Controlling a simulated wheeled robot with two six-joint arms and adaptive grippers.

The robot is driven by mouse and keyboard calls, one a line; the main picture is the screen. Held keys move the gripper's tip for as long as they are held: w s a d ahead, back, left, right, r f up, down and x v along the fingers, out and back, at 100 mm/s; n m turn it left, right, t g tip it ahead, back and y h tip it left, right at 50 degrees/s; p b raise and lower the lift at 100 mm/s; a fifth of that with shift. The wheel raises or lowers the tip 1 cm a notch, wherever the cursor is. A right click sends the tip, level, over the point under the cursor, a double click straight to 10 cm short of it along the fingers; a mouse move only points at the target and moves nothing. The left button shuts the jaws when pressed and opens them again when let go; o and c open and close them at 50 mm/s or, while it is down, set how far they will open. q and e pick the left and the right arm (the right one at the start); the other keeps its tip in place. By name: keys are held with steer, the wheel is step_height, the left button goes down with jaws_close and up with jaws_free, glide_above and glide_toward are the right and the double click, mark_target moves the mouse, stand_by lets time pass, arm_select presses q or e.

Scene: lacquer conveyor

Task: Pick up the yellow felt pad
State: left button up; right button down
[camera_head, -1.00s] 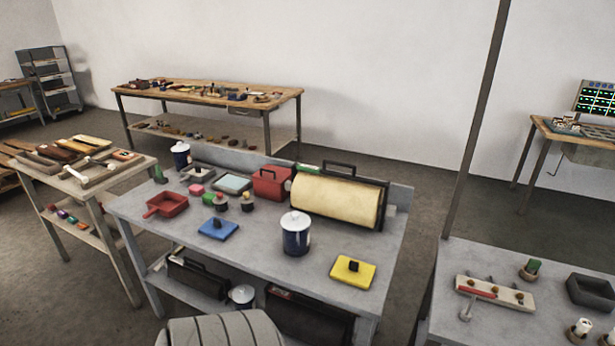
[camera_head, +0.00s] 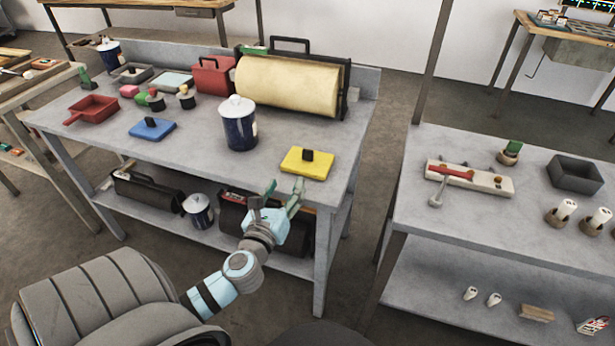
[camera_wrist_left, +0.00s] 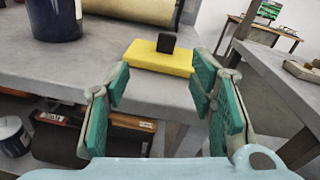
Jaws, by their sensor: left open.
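The yellow felt pad (camera_head: 307,164) is a flat yellow block with a small black knob on top. It lies near the front right of the grey workbench (camera_head: 200,150). It also shows in the left wrist view (camera_wrist_left: 160,59), straight ahead between the fingers. My left gripper (camera_head: 281,190) is open and empty, with green finger pads. It is just in front of the bench's front edge, short of the pad and not touching it. The left wrist view shows the open fingers (camera_wrist_left: 160,95) too. My right gripper is not in view.
A dark blue pot with a white lid (camera_head: 239,125) stands left of the pad. A blue pad (camera_head: 152,129) lies farther left, and a large yellow roll (camera_head: 288,84) lies behind. The lower shelf holds black cases (camera_head: 148,191). A second grey table (camera_head: 400,205) stands right across a gap.

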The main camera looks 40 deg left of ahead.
mark_target(307, 152)
arm_select(q)
steer(key=w+a+m, duration=0.1)
steer(key=w, duration=0.3)
steer(key=w+a+m+b, duration=0.1)
steer(key=w+a, duration=0.1)
steer(key=w, duration=0.3)
steer(key=w+a+m+t+h, duration=0.1)
steer(key=w, duration=0.4)
steer(key=shift+a, duration=0.3)
steer(key=shift+w+a, duration=0.1)
steer(key=shift+w, duration=0.25)
steer(key=shift+s, duration=0.1)
jaws_close()
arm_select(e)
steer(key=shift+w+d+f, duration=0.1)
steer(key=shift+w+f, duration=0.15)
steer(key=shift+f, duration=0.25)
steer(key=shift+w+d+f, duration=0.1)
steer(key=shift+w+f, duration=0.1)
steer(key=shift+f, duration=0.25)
